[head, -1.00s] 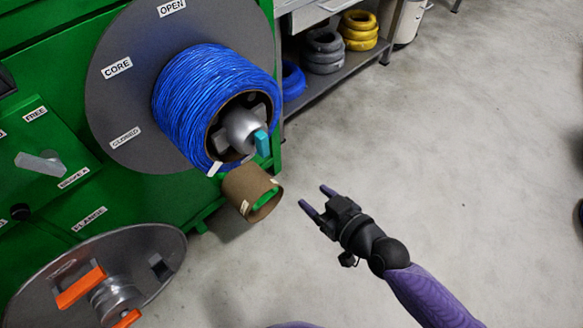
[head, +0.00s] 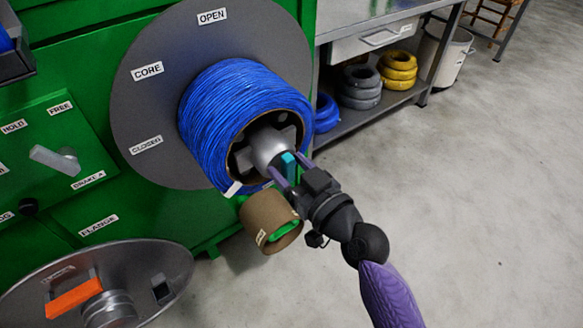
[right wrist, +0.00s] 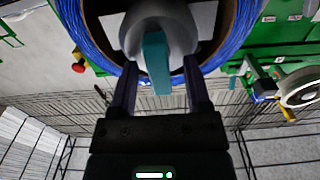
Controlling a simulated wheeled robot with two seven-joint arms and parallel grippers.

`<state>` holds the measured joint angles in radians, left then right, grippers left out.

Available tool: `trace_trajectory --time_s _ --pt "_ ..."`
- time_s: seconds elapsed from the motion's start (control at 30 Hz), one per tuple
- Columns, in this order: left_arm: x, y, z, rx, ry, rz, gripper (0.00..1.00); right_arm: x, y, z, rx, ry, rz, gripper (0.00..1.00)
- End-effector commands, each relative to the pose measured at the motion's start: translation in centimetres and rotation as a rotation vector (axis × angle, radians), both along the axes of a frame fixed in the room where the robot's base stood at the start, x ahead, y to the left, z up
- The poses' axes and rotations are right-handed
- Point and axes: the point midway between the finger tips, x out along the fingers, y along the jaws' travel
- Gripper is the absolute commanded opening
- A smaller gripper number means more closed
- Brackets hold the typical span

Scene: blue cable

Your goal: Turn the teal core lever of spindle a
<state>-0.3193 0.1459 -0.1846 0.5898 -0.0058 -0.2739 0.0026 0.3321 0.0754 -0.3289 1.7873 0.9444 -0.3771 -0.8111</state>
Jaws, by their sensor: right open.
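The blue cable (head: 232,110) is wound on the spindle in front of a grey flange disc with CORE, OPEN and CLOSED labels. The teal core lever (head: 288,168) sticks out from the silver hub (head: 267,147) at the spindle's centre. My right gripper (head: 288,172) is open, with its fingers at the lever. In the right wrist view the teal lever (right wrist: 156,62) lies between the two fingers (right wrist: 160,85), with gaps on both sides. My left gripper is not in view.
A cardboard core (head: 268,216) with green inside hangs just below the cable. A loose metal flange (head: 165,262) with an orange handle (head: 74,298) is at lower left. A shelf with grey coils (head: 360,86) and yellow coils (head: 398,69) stands behind. The floor at right is clear.

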Motion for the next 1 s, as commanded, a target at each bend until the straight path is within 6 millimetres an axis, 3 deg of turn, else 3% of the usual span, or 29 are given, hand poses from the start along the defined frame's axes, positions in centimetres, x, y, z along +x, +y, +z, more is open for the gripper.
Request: trace_trajectory --time_s 0.07,0.33,0.73,1.0 --pt "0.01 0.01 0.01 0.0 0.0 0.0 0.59 -0.02 -0.01 0.0 0.0 0.0 0.0 0.58" --pt "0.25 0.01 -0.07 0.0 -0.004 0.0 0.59 -0.03 -0.03 -0.02 0.0 0.0 0.0 0.0" --pt "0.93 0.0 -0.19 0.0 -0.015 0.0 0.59 -0.01 -0.07 0.0 0.02 0.015 -0.001 0.0" --pt "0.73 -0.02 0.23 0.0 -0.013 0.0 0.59 0.09 -0.22 0.03 0.142 0.104 -0.001 0.0"
